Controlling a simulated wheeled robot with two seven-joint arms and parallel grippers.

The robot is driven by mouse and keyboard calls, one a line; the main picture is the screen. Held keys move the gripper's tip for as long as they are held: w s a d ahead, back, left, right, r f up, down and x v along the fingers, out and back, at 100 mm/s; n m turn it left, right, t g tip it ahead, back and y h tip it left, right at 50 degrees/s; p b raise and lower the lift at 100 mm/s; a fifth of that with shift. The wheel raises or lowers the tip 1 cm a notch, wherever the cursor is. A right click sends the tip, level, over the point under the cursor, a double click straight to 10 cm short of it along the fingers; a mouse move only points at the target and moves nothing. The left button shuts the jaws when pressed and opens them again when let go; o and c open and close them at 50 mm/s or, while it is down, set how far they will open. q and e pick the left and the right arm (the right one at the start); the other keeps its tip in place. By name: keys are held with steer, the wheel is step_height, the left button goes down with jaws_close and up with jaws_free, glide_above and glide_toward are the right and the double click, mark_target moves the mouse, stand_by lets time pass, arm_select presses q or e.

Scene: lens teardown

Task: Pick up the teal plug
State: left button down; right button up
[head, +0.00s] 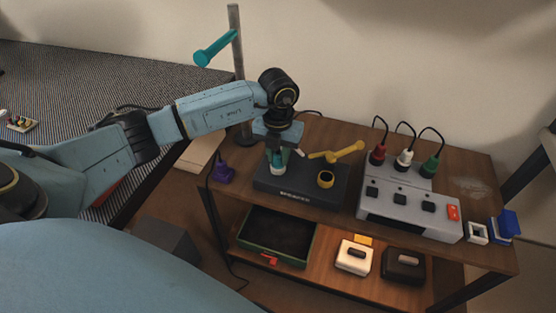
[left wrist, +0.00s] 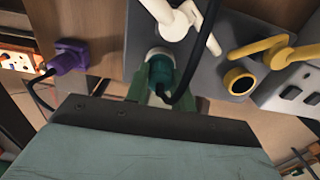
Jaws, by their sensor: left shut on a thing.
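The teal plug (left wrist: 160,70) sits at a round socket on the dark grey panel box (head: 300,185), with a black cord running from it. My left gripper (left wrist: 150,88) reaches down over the box from above and is shut on the teal plug, with green fingers on either side of it. In the head view the left gripper (head: 277,158) hides most of the plug. I cannot tell whether the plug is fully seated in the socket. My right gripper is not in view.
A white lever (left wrist: 190,20) stands close beside the plug. A yellow lever (head: 337,155) and yellow-ringed socket (head: 325,179) are to the right. A purple plug (head: 221,173) lies left of the box. A grey power unit (head: 410,208) with red, white and green plugs stands right.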

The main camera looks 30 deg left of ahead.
mark_target(278, 153)
arm_select(q)
steer(key=shift+r, duration=0.55)
step_height(278, 153, up, 9)
steer(key=p, duration=0.2)
steer(key=shift+p, duration=0.3)
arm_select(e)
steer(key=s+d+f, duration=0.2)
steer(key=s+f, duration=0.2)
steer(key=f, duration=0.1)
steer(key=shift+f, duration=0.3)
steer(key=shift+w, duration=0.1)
